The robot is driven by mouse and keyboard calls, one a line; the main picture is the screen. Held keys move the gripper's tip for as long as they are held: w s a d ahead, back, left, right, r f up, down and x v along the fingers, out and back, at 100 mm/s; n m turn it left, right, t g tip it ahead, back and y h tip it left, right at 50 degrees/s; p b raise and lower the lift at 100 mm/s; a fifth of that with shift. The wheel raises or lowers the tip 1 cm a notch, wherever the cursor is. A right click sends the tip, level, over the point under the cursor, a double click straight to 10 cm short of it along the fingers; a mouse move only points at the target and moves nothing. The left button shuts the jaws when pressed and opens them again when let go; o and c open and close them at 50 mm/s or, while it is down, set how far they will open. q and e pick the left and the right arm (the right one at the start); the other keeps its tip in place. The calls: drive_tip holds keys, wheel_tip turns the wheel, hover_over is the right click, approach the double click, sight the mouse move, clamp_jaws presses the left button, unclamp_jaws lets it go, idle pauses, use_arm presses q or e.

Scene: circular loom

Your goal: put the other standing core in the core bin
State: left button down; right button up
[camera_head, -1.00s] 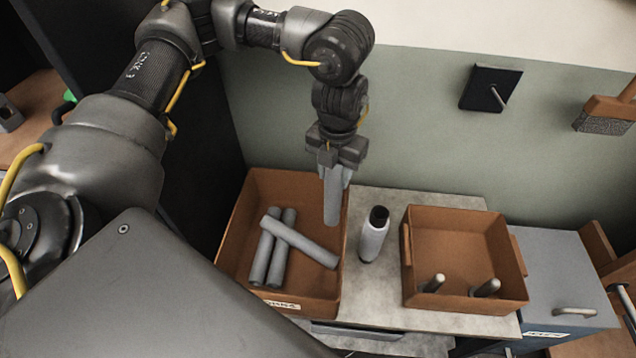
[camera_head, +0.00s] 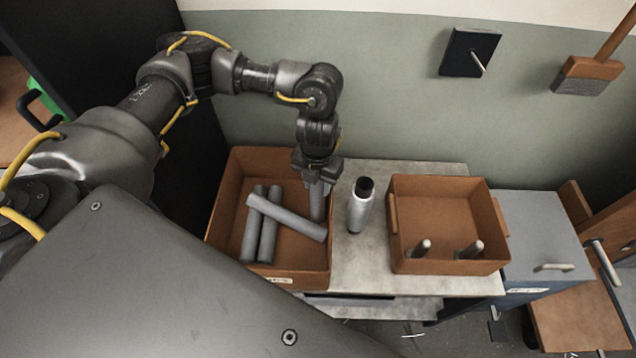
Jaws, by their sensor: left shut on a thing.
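My left gripper (camera_head: 319,180) points down over the right part of the core bin (camera_head: 225,205), a brown open box. It is shut on a grey core (camera_head: 317,203), held upright with its lower part inside the bin, by the right wall. Whether the core's lower end touches anything there cannot be told. Several other grey cores (camera_head: 263,235) lie in the bin, one (camera_head: 290,218) slanting across the others. My right gripper is not in view.
A second brown box (camera_head: 440,195) holds two short pegs. A grey cabinet (camera_head: 545,225) stands at the right.

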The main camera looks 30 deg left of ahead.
use_arm(q)
drive_tip(key=shift+f, duration=0.1)
drive_tip(key=c, duration=0.9)
unclamp_jaws()
wheel_tip(320, 180, up, 12)
